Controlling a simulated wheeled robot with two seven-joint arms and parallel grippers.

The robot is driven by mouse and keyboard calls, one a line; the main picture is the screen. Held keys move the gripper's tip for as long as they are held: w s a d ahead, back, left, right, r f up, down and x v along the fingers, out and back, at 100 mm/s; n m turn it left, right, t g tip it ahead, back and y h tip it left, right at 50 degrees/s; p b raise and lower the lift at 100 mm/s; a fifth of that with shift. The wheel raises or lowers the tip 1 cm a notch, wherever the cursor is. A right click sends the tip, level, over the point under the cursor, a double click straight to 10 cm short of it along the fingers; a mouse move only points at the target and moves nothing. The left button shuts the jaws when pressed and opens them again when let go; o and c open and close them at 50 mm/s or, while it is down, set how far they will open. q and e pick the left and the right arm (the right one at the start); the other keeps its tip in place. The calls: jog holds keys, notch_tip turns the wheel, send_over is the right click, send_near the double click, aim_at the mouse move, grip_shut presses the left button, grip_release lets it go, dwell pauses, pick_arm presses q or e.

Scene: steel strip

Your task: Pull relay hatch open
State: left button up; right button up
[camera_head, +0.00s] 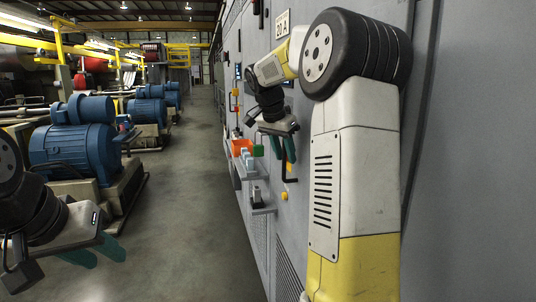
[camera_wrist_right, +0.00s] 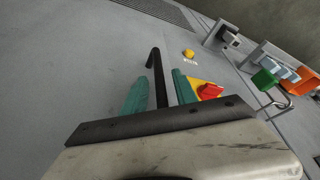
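A black bent handle (camera_head: 291,179) stands out from the grey cabinet front in the head view, and it also shows in the right wrist view (camera_wrist_right: 156,60). I cannot clearly make out the edges of the relay hatch on the grey panel. My right gripper (camera_head: 283,150) is at the handle, with its two teal fingers on either side of the bar. In the right wrist view (camera_wrist_right: 162,92), narrow gaps show between bar and fingers, so it looks open around the handle. My left gripper (camera_head: 95,252) is open and empty at lower left, away from the cabinet.
A yellow button (camera_wrist_right: 188,53) and a red switch on a yellow plate (camera_wrist_right: 209,91) sit near the handle. Blue motors (camera_head: 75,150) line the left; the aisle floor (camera_head: 190,220) is clear.

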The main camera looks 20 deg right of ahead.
grip_shut()
dwell(1.4)
